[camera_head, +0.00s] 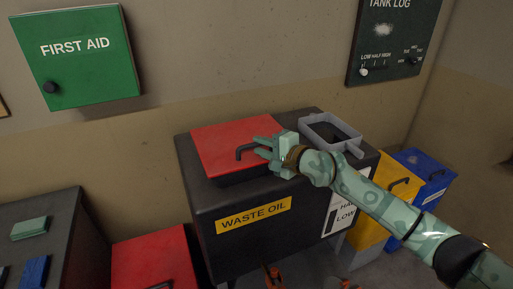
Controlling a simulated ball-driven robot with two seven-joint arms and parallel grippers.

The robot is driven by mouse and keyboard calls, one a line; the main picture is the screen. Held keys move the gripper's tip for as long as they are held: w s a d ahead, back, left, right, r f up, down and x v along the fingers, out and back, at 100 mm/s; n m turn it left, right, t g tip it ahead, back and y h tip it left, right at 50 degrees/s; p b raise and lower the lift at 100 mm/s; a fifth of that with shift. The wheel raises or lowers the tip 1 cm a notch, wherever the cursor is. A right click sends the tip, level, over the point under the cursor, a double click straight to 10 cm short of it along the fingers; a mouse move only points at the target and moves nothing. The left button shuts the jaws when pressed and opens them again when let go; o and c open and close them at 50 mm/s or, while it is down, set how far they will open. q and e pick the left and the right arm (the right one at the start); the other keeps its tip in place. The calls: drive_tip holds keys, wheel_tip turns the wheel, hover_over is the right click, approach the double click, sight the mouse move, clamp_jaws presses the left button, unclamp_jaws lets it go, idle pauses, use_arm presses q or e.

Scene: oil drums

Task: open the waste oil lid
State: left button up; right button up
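The waste oil tank (212,204) is a dark box with a yellow "WASTE OIL" label on its front. Its red lid (222,141) lies flat and closed on top at the left, with a dark handle (244,151) near its right front edge. My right gripper (262,148) reaches in from the right, with its fingertips at the right end of the handle. The fingers look spread apart. I cannot tell whether they touch the handle. My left gripper is not clearly in view.
A grey open tray (350,133) sits on the tank's right top. Yellow (397,170) and blue (433,172) bins stand to the right. A red box (150,255) and a dark cabinet (62,225) stand at left. A green first aid box (75,75) hangs on the wall.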

drive_tip(key=shift+b+x, duration=0.3)
drive_tip(key=shift+x, duration=0.9)
clamp_jaws()
drive_tip(key=shift+m+g+h, duration=0.3)
drive_tip(key=shift+g+h, duration=0.3)
drive_tip(key=shift+g, duration=0.3)
drive_tip(key=r+p, duration=0.2)
drive_tip(key=w+r+p, duration=0.1)
drive_tip(key=r+p, duration=0.1)
drive_tip(key=r, duration=0.1)
drive_tip(key=shift+w+a+r, duration=0.2)
drive_tip(key=shift+r, duration=0.05)
drive_tip(key=w+a+r+m+g+h+b, duration=0.1)
drive_tip(key=w+r+g+b, duration=0.1)
drive_tip(key=w+r+b, duration=0.2)
drive_tip(key=shift+w+a+r+g+b, duration=0.3)
drive_tip(key=shift+r+b, duration=0.3)
drive_tip(key=shift+r, duration=0.65)
